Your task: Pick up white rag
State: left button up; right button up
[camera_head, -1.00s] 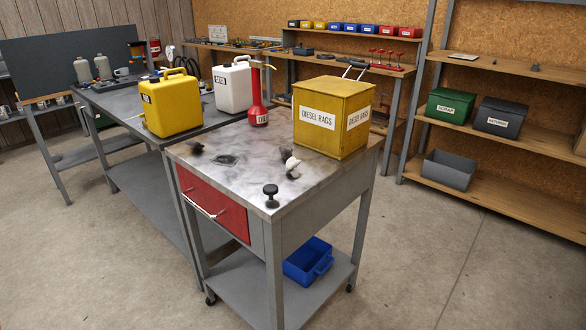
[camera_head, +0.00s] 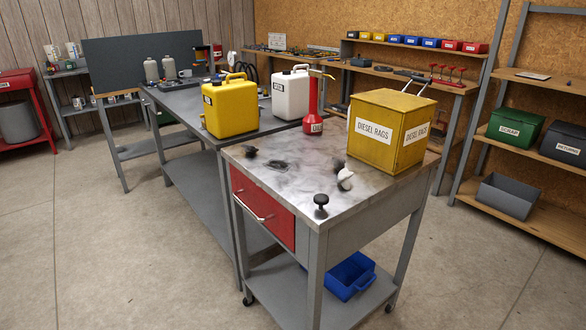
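A small crumpled white rag (camera_head: 345,179) lies on the stained metal top of the cart (camera_head: 290,206), just in front of the yellow box labelled "DIESEL RAGS" (camera_head: 380,150). A dark lump touches or sits right beside the rag's upper end; I cannot tell what it is. Neither of my grippers shows in the head view.
A black knob-shaped object (camera_head: 321,205) stands near the cart's front corner, and a dark scrap (camera_head: 250,152) lies at its left. The floor (camera_head: 120,240) at left is clear.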

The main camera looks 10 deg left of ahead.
aim_at(343, 176)
jog(key=l+u, duration=0.15)
jog(key=u, duration=0.15)
jog(key=i+l+u, duration=0.1)
jog(key=u, duration=0.2)
jog(key=l+u, duration=0.35)
jog(key=l, duration=0.65)
jog(key=l+u, duration=0.2)
jog(key=l, duration=1.65)
jog(key=i, duration=0.05)
